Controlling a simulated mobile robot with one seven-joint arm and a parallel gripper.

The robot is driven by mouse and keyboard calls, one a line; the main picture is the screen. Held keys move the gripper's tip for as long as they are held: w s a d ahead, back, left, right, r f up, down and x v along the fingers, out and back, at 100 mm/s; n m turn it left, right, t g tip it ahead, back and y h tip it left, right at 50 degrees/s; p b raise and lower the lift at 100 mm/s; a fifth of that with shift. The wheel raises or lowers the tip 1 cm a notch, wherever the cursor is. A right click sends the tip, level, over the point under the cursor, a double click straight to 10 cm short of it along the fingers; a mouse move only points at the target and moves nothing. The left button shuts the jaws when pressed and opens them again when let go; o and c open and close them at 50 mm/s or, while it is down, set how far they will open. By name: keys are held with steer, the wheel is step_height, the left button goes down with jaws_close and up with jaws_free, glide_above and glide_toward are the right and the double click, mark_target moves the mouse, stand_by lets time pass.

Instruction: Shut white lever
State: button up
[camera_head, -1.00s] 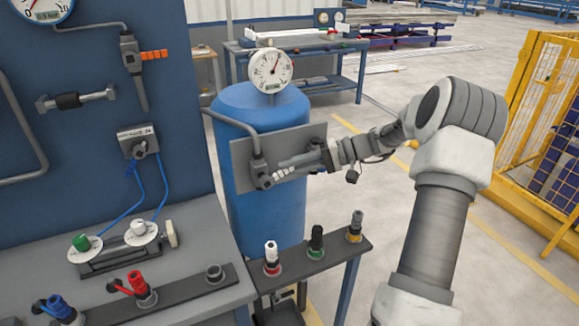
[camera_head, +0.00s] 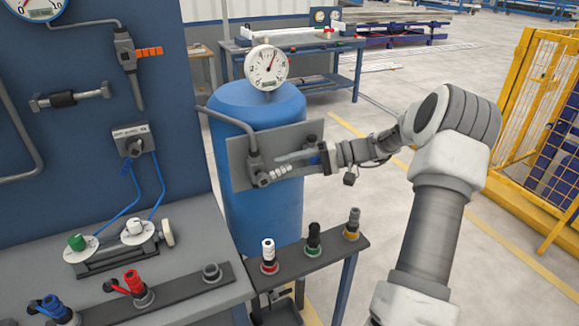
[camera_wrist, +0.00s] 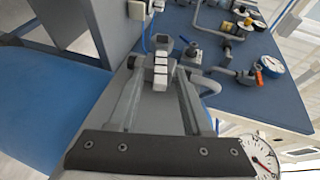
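The white lever (camera_head: 278,173) has a ribbed white handle on a grey valve fixed to a grey plate in front of the blue tank. It points right from the valve in the head view. My gripper (camera_head: 286,158) is beside the lever, with a finger just above it. In the wrist view, the white lever (camera_wrist: 161,70) shows in the gap between the two spread fingers of my gripper (camera_wrist: 158,78). The fingers look open and apart from the lever. Whether either finger touches it is hard to tell.
The grey plate (camera_head: 236,165) and blue tank (camera_head: 228,205) are close to my gripper. A pressure gauge (camera_head: 266,67) tops the tank.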

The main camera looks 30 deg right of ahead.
steer(key=shift+d, duration=0.1)
steer(key=p+v, duration=0.1)
steer(key=v, duration=1.6)
steer(key=shift+s+r, duration=0.1)
steer(key=shift+s, duration=0.05)
steer(key=shift+r, duration=0.1)
steer(key=c, duration=0.3)
steer(key=a+g+p, duration=0.1)
steer(key=w+a+n+h+p, duration=0.1)
steer(key=a, duration=0.1)
steer(key=a+r+n+g+p, duration=0.1)
steer(key=a, duration=0.1)
steer(key=shift+w+a+g, duration=0.1)
steer(key=shift+w+g, duration=0.2)
steer(key=shift+w, duration=0.05)
jaws_close()
steer(key=n+g+h+p, duration=0.3)
steer(key=n+h+p, duration=1)
steer(key=n+h, duration=0.45)
glide_toward(282, 168)
steer(key=d+f, duration=0.1)
steer(key=f, duration=0.1)
steer(key=d+f+n+y, duration=0.1)
steer(key=f, duration=0.1)
steer(key=d+f+n+p, duration=0.1)
steer(key=f, duration=0.1)
steer(key=shift+w+f+y, duration=0.15)
steer(key=shift+w+y, duration=0.1)
